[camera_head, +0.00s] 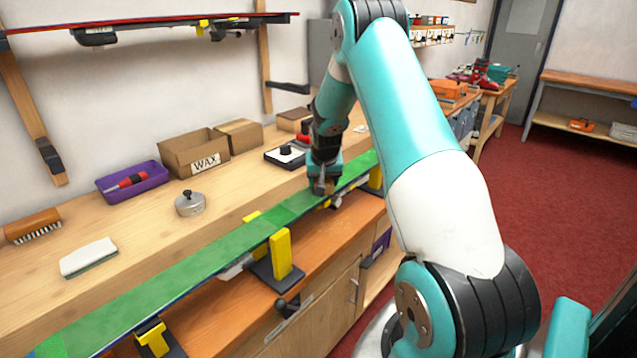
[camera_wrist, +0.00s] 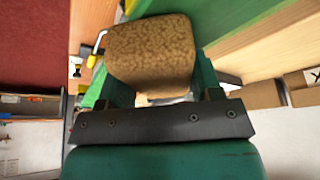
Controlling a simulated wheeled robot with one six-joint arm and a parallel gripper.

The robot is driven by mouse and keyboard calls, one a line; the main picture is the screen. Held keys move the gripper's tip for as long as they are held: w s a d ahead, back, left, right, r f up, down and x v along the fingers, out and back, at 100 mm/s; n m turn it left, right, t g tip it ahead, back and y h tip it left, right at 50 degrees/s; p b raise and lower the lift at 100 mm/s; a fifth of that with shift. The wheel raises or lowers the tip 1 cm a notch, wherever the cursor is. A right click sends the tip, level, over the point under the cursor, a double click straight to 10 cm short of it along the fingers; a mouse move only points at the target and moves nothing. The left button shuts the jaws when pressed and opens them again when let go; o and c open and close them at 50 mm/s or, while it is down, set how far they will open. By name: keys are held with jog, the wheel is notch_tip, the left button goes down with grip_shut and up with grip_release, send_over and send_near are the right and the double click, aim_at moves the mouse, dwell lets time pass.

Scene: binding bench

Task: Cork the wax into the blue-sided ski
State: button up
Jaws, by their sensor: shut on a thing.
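The ski (camera_head: 175,277) lies along the bench front with its green base facing up and a thin dark blue edge showing on its near side. Its green surface also shows in the wrist view (camera_wrist: 225,20). A speckled brown cork block (camera_wrist: 150,52) is held between my gripper's two teal fingers. My gripper (camera_head: 323,187) is shut on the cork and points down over the far part of the ski. The cork is mostly hidden in the head view, so I cannot tell if it touches the base. The green looks uneven in shade near my gripper.
Yellow-jawed vises (camera_head: 281,254) hold the ski. On the bench behind are a white-topped pad (camera_head: 89,258), a brush (camera_head: 33,226), a purple tray (camera_head: 108,194), a round metal tin (camera_head: 189,206), a WAX box (camera_head: 180,155) and a black device (camera_head: 278,158). Another ski hangs on the wall (camera_head: 150,20).

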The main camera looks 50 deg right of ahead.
aim_at(315, 182)
jog(key=shift+w+d+f, duration=0.1)
jog(key=shift+d, duration=3.35)
jog(key=shift+a+f+b, duration=0.15)
jog(key=shift+a+b, duration=0.2)
jog(key=shift+a, duration=1.65)
jog(key=shift+a+r, duration=0.15)
jog(key=shift+a, duration=1.5)
jog(key=shift+a+r, duration=0.1)
jog(key=shift+a, duration=1.5)
jog(key=shift+s+a+f+b, duration=0.1)
jog(key=shift+s+a+b, duration=0.1)
jog(key=shift+a, duration=1.15)
jog(key=shift+s+a+f+b, duration=0.1)
jog(key=shift+a+b, duration=0.05)
jog(key=shift+a, duration=1.15)
jog(key=shift+a+r, duration=0.15)
jog(key=shift+a, duration=2.45)
jog(key=shift+s+a, duration=0.15)
jog(key=shift+a, duration=3.3)
